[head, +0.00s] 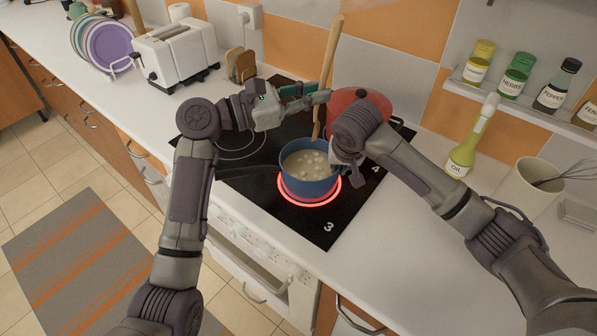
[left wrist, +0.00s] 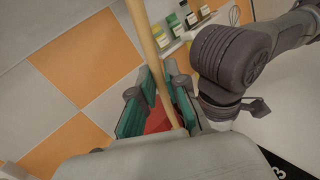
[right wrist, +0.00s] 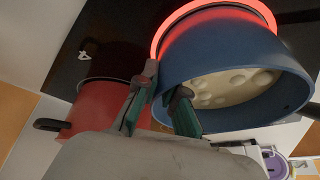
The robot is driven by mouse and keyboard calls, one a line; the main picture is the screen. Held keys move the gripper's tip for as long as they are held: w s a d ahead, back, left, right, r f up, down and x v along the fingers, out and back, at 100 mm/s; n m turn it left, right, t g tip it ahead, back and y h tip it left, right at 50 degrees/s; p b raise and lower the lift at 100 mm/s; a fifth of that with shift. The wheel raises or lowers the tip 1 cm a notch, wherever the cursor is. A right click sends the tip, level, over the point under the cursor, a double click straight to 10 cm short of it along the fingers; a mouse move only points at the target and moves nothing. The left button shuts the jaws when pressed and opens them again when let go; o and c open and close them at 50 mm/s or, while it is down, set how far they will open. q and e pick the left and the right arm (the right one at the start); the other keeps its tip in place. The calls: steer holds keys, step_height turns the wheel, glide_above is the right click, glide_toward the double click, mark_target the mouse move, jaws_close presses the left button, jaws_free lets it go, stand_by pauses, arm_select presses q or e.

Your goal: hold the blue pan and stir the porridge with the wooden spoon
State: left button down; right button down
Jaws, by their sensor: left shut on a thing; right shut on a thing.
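The blue pan (head: 309,187) stands on a glowing red burner with pale, lumpy porridge (head: 307,165) inside. It also shows in the right wrist view (right wrist: 235,55). My left gripper (head: 318,97) is shut on the handle of the wooden spoon (head: 331,60), behind and above the pan. The spoon is near upright, its top leaning slightly right, and its handle shows between the fingers in the left wrist view (left wrist: 147,45).
A red pot (head: 362,98) stands close behind my right gripper on the black hob (head: 262,190). An oil bottle (head: 468,148) and a whisk crock (head: 530,188) stand at right, under a spice shelf. A toaster (head: 178,52) and bread slices are at left.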

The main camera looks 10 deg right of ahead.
stand_by(0.4)
steer(key=c, duration=1.2)
jaws_free()
steer(key=v, duration=1.2)
steer(key=shift+d, duration=0.1)
